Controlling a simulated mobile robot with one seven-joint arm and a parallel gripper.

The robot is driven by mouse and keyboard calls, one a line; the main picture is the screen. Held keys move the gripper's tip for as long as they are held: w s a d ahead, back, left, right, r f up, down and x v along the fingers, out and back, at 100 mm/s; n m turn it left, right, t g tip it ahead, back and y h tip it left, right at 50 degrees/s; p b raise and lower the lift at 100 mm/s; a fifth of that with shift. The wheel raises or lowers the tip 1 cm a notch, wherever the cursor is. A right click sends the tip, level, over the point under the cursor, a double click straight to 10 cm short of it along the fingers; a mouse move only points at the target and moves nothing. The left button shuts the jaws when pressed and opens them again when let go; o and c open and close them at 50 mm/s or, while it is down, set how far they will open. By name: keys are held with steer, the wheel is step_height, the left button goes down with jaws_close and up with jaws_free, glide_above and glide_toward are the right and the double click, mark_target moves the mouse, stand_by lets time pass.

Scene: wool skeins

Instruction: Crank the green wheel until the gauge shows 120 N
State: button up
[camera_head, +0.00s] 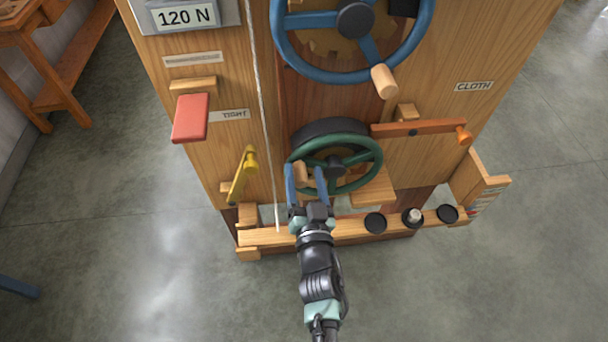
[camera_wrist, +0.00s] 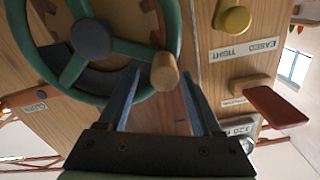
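The green wheel (camera_head: 376,160) is mounted low on the wooden machine front. Its wooden crank knob (camera_head: 301,173) is at the left side of the rim. In the wrist view the green wheel (camera_wrist: 174,30) fills the upper left, with the knob (camera_wrist: 164,72) at its lower right rim. My gripper (camera_head: 306,168) is in front of the wheel. Its blue fingers are spread, with the knob between or just beyond the tips (camera_wrist: 160,74); space shows on both sides of it. The gauge (camera_head: 187,15) at the upper left reads 120 N.
A larger blue wheel (camera_head: 426,38) sits above, with its own wooden knob (camera_head: 384,81). An orange lever (camera_head: 425,129) is to the right, a yellow lever (camera_head: 240,178) and a red paddle (camera_head: 190,118) to the left. A white cord (camera_head: 262,100) runs down the front. Below is a wooden ledge (camera_head: 345,231).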

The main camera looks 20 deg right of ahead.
steer(key=p+v, duration=0.1)
steer(key=v, duration=1.2)
stand_by(0.4)
